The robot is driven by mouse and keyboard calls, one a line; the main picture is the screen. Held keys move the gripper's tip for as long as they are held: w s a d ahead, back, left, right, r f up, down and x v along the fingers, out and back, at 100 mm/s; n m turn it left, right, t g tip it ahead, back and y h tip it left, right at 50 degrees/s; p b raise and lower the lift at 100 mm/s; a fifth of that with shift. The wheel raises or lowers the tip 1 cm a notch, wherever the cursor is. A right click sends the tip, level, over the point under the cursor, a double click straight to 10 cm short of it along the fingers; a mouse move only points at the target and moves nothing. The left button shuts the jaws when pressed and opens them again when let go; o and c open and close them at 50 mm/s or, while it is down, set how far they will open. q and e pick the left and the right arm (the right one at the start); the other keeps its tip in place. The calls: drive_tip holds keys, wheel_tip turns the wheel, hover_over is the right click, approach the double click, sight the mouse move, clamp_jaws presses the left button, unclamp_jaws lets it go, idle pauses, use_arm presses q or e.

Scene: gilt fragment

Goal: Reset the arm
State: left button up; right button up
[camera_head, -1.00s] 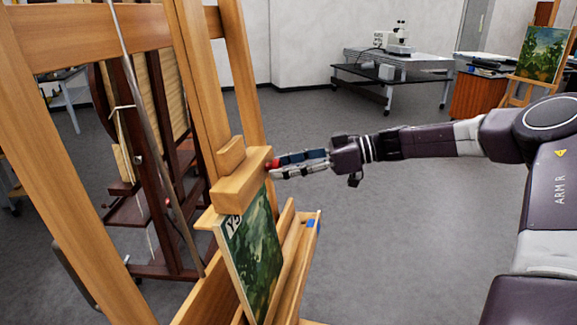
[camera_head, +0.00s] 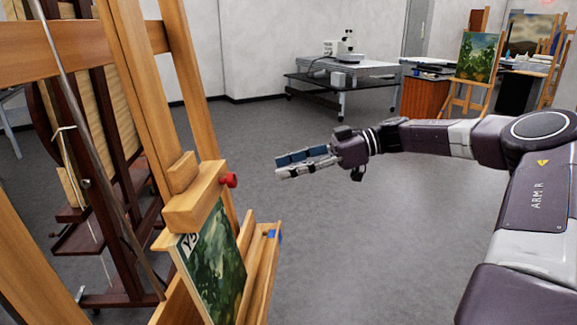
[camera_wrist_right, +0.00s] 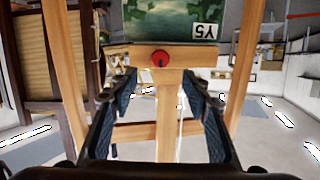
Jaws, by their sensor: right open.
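My right gripper (camera_head: 303,162) is stretched out to the left from my right arm, in free air to the right of the wooden easel (camera_head: 140,95). Its jaws are open and empty, as the right wrist view (camera_wrist_right: 160,100) shows with both fingers spread apart. A red knob (camera_head: 229,180) sits on the easel's upper clamp block (camera_head: 195,197), a gap away from the fingers. The knob (camera_wrist_right: 160,58) also shows ahead, between and beyond the fingers, in the wrist view. A green painting (camera_head: 215,262) marked "Y5" stands under the clamp. My left gripper is not in view.
A dark wooden frame stand (camera_head: 110,175) is behind the easel at left. A low table with a microscope (camera_head: 345,72) stands at the back. A small easel with a painting (camera_head: 478,58) stands at back right. Grey floor (camera_head: 330,240) is clear around the gripper.

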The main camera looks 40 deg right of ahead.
drive_tip(key=shift+d, duration=0.1)
idle(0.5)
drive_tip(key=d+f+m+t+h, duration=0.3)
drive_tip(key=d+f, duration=0.5)
drive_tip(key=f, duration=0.4)
drive_tip(key=d+f+m+t+h, duration=0.2)
drive_tip(key=d+f+h, duration=0.2)
drive_tip(key=d+f, duration=0.55)
drive_tip(key=s+a+f+m+g+h, duration=0.1)
drive_tip(key=s+f+m+g+h, duration=0.3)
drive_tip(key=f, duration=1.2)
drive_tip(key=s+a+f+n+t+h, duration=0.15)
drive_tip(key=s+f, duration=0.55)
drive_tip(key=f, duration=0.8)
drive_tip(key=s+a+f+m+g, duration=0.1)
drive_tip(key=s+a+f+g, duration=0.2)
drive_tip(key=s+a+f, duration=0.65)
drive_tip(key=s+a+f+g, duration=0.3)
drive_tip(key=s+a+f, duration=0.3)
drive_tip(key=f, duration=0.6)
drive_tip(key=s+a+f+g, duration=0.2)
drive_tip(key=s+a+f, duration=0.2)
drive_tip(key=s+a, duration=0.5)
drive_tip(key=s+a+f+n+g+y, duration=0.1)
drive_tip(key=s+a+f+g, duration=0.2)
drive_tip(key=s+a, duration=0.6)
drive_tip(key=a+f, duration=0.1)
drive_tip(key=a, duration=0.4)
drive_tip(key=shift+s+f, duration=0.2)
drive_tip(key=shift+f, duration=0.15)
